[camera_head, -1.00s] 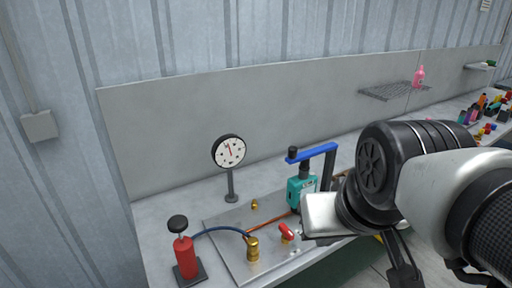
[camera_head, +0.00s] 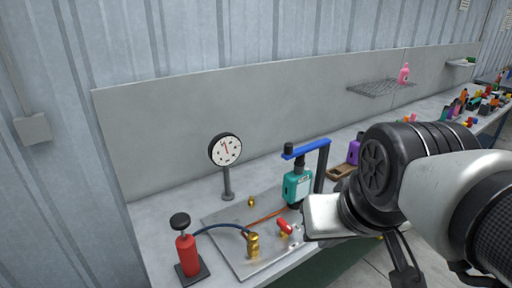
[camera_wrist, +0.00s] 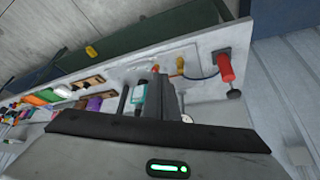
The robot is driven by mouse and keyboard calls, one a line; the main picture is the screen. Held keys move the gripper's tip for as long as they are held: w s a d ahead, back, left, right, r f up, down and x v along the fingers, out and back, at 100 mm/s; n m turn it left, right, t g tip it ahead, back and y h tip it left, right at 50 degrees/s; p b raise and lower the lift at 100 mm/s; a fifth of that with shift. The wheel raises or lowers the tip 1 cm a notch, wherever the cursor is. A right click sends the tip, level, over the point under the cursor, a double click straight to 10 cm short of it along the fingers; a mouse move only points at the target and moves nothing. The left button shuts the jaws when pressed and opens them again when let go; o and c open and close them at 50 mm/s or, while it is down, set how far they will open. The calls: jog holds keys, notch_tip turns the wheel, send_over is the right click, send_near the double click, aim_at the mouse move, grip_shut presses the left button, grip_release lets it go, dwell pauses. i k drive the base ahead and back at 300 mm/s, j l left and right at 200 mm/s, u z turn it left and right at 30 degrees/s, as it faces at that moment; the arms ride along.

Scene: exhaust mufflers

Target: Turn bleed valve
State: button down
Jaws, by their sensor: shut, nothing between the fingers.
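A small valve with a red handle (camera_head: 284,227) sits on a metal plate (camera_head: 232,253) on the bench, beside a brass fitting (camera_head: 253,245); I cannot tell for certain which is the bleed valve. The red handle also shows in the wrist view (camera_wrist: 155,69), beyond my fingers. My gripper (camera_wrist: 166,98) is shut and empty, apart from the valve. In the head view its fingertips are hard to make out, with the arm right of the valve. A teal device (camera_head: 297,188) with a blue-topped frame stands behind the valve.
A red hand pump (camera_head: 187,256) stands at the front left, joined by a blue hose to the brass fitting. A dial gauge (camera_head: 225,150) stands behind the plate. A purple bottle (camera_head: 354,152) and several coloured items (camera_head: 470,103) lie farther right. A wire shelf (camera_head: 380,89) hangs on the back panel.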

aim_at(281, 222)
jog(key=i+l+u, duration=0.35)
jog(key=l+u, duration=0.15)
jog(key=i+l+u, duration=0.25)
jog(key=l, duration=0.15)
jog(key=l+u, duration=0.25)
jog(key=l, duration=0.05)
